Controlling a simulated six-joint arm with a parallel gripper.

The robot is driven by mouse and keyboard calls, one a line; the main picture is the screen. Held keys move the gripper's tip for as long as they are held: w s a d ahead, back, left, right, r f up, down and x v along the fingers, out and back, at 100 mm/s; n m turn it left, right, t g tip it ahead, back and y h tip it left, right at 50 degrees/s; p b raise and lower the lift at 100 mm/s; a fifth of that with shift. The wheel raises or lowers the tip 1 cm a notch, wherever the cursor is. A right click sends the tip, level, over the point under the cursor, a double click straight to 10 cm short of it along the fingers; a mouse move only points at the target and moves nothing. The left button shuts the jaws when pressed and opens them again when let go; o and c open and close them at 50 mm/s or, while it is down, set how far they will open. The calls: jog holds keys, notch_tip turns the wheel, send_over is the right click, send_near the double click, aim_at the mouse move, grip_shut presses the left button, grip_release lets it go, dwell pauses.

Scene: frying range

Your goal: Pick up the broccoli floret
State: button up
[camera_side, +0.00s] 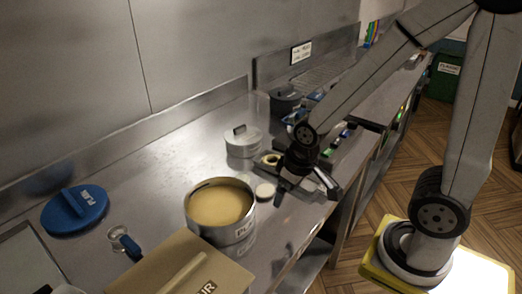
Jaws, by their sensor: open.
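My gripper (306,191) points down over the steel counter, near its front edge. Its dark fingers are spread apart and I see nothing held between them. I cannot make out a broccoli floret for certain; it may be hidden behind my gripper or too small to tell.
A pot of yellowish contents (232,232) and a round white item (265,191) stand left of my gripper. A lidded pot (243,141) and a dark container (286,101) are behind. A blue lid (75,211) and brown box (180,270) are left. Bare counter (150,185) lies between.

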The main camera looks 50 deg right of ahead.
jog(key=w+d+m+g, duration=0.1)
jog(key=w+d+m, duration=0.1)
jog(key=w+m, duration=0.6)
jog(key=m+g, duration=0.1)
jog(key=m, duration=0.4)
send_over(242, 177)
jog(key=shift+s+a+f, duration=0.15)
jog(key=shift+s+f, duration=0.1)
jog(key=shift+f, duration=0.35)
jog(key=shift+s+a+f, duration=0.15)
jog(key=shift+s+f, duration=0.05)
jog(key=shift+f, duration=0.35)
jog(key=shift+w+d+f+m+g, duration=0.2)
jog(key=shift+w+d+m+g, duration=0.15)
jog(key=shift+w, duration=0.25)
jog(key=shift+f, duration=0.1)
jog(key=shift+f, duration=1.2)
jog(key=shift+f, duration=0.1)
jog(key=shift+f, duration=2.5)
